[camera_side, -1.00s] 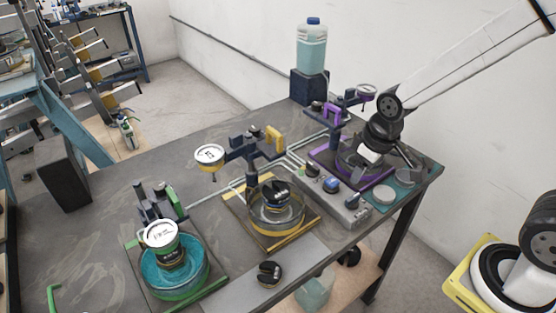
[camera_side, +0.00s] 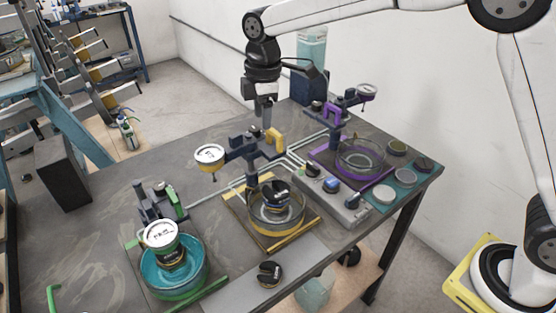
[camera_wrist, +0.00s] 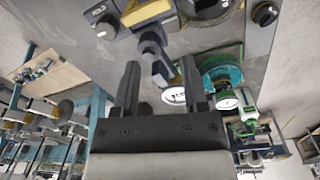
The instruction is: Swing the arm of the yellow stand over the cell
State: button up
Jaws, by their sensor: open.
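The yellow stand's dark column (camera_side: 252,172) rises at the back left of its cell. Its arm (camera_side: 240,152) reaches left, ending in a white round gauge (camera_side: 209,156) clear of the cell. A yellow handle (camera_side: 274,140) stands at the arm's other end; it shows at the top of the wrist view (camera_wrist: 148,12). The cell (camera_side: 290,217) is a clear round dish with a black and yellow piece inside. My gripper (camera_side: 266,124) points down just above and behind the yellow handle. In the wrist view its fingers (camera_wrist: 160,78) are apart, with nothing between them.
A green stand with a teal dish (camera_side: 183,280) is at front left. A purple stand (camera_side: 332,115) with a clear dish is behind right. A control box (camera_side: 340,200) lies between them. A blue-liquid bottle (camera_side: 312,50) stands at the back. The left tabletop is fairly clear.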

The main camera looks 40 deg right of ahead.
aim_at(236, 135)
jog(key=a+r+n, duration=0.1)
jog(key=w+a+r+n, duration=0.1)
jog(key=a, duration=0.1)
jog(key=w+a+r+n, duration=0.1)
jog(key=a+n, duration=0.1)
jog(key=shift+w+a+g, duration=0.2)
jog(key=shift+w+g, duration=0.05)
jog(key=shift+g, duration=0.05)
jog(key=shift+f, duration=3.9)
grip_shut()
